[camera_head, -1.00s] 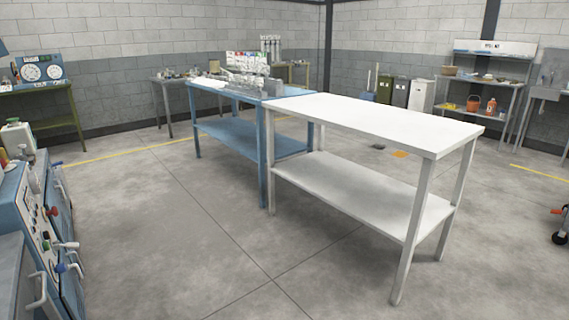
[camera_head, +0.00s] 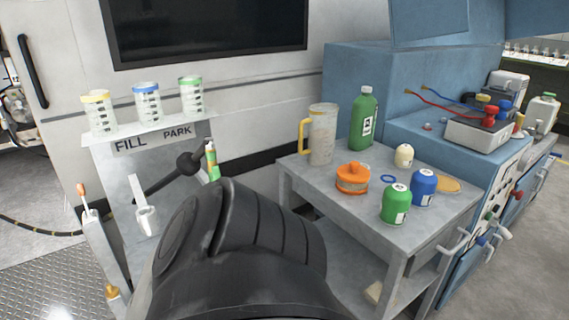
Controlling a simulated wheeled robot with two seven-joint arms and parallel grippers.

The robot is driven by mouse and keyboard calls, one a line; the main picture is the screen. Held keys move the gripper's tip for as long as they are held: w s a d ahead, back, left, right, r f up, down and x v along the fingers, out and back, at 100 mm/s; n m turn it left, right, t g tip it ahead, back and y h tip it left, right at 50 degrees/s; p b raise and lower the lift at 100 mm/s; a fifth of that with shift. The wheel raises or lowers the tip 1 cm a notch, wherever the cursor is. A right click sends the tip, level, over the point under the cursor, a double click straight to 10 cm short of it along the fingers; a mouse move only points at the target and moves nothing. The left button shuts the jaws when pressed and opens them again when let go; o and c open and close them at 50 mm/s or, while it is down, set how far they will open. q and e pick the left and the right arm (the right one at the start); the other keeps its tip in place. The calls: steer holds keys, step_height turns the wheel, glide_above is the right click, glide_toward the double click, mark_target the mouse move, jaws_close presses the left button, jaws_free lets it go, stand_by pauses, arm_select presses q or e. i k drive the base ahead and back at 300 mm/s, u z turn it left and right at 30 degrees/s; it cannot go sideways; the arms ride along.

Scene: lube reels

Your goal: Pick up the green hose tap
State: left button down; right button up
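My dark arm covers the bottom middle of the head view. No fingertips of either gripper show.
Three measuring jugs with yellow (camera_head: 97,112), blue (camera_head: 147,103) and green (camera_head: 190,96) rims stand on the stand's shelf. A grey table (camera_head: 330,200) at right holds a clear jug (camera_head: 321,135), a green bottle (camera_head: 363,120), an orange-lidded pot (camera_head: 352,178) and small bottles.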

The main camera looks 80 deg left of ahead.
mark_target(211, 151)
steer(key=u, duration=3.05)
steer(key=i, duration=1)
